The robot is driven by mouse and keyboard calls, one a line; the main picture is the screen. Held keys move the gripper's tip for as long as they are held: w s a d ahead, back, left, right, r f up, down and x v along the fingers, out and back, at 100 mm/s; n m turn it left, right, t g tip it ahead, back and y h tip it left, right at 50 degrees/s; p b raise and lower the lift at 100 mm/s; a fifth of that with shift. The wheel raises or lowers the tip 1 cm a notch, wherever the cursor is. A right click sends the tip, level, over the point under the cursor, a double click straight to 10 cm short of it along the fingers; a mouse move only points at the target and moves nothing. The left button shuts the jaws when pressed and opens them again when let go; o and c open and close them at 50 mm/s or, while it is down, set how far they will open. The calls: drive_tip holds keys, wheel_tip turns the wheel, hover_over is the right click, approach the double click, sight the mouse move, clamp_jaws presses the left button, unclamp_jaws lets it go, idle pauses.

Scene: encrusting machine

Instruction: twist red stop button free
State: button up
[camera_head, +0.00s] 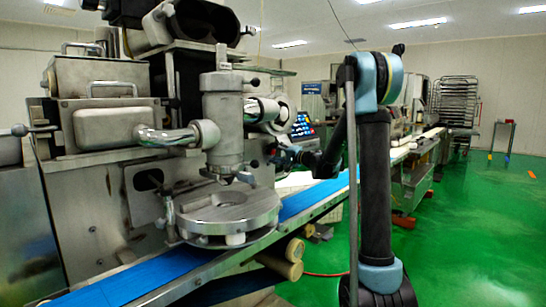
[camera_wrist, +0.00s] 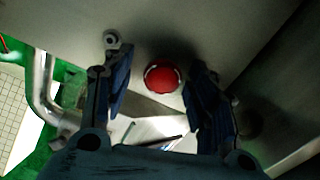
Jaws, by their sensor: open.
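The red stop button (camera_wrist: 161,77) is round and sits on a grey metal panel (camera_wrist: 190,25) in the wrist view. My gripper (camera_wrist: 160,85) is open, with one dark blue finger on each side of the button in the picture. I see no finger touching the button, and how far the fingertips are from the panel is hard to tell. In the head view my arm reaches left toward the machine (camera_head: 222,130). The gripper end is small and dark there, and the button is not visible in that view.
A bent metal pipe (camera_wrist: 42,90) runs at the left of the wrist view. In the head view a blue conveyor belt (camera_head: 310,197) runs past the machine's round metal plate (camera_head: 200,222). Green floor (camera_head: 470,240) is open at the right.

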drive_tip(key=v, duration=1.1)
drive_tip(key=shift+d, duration=0.25)
drive_tip(key=shift+s+f, duration=0.1)
drive_tip(key=shift+s, duration=0.05)
